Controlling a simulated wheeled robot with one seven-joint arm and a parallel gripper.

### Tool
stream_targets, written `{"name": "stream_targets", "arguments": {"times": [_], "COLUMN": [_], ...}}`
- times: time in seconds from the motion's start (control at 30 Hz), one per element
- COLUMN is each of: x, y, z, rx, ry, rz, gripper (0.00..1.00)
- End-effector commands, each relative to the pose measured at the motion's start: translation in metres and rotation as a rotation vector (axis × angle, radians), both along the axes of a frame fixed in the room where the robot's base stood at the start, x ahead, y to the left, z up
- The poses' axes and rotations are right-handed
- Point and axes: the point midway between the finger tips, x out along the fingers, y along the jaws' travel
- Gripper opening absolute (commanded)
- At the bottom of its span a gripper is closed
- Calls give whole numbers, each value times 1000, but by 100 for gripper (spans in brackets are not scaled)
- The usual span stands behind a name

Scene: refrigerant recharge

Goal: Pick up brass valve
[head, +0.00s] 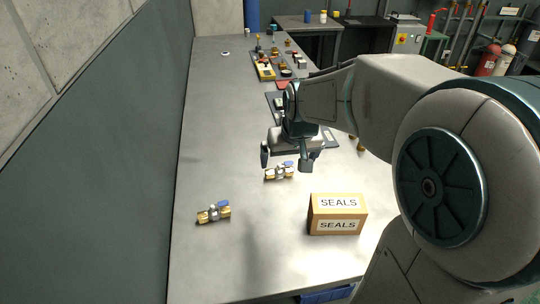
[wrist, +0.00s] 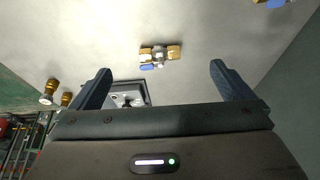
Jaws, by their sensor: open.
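A brass valve (head: 279,172) with a blue handle lies on the grey bench just below my gripper (head: 287,160) in the head view. In the wrist view this valve (wrist: 160,55) lies between and beyond my two open fingertips (wrist: 160,72), not touching them. My gripper is empty and points down. A second, similar brass valve (head: 214,212) with a blue handle lies nearer the front left in the head view. A piece of a blue-handled valve (wrist: 270,2) shows at the top right edge of the wrist view.
A cardboard box marked SEALS (head: 337,215) stands on the bench (head: 240,255) right of the valves. Brass fittings (wrist: 50,90) stand at left in the wrist view. A yellow tool (head: 265,70) and small parts lie farther back. A dark wall (head: 120,150) borders the bench's left side.

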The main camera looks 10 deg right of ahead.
Motion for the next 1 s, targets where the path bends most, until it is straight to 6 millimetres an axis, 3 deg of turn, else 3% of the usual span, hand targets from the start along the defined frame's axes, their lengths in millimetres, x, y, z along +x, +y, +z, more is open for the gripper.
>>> {"name": "stream_targets", "arguments": {"times": [0.1,0.2,0.7,1.0], "x": [26,37,70,81], "y": [1,2,3,2], "z": [-7,-10,-81,-97], "rx": [-12,-17,-19,-19], "ry": [-17,-26,-26,-27], "rz": [5,8,10,8], "gripper": [100,100,100,100]}}
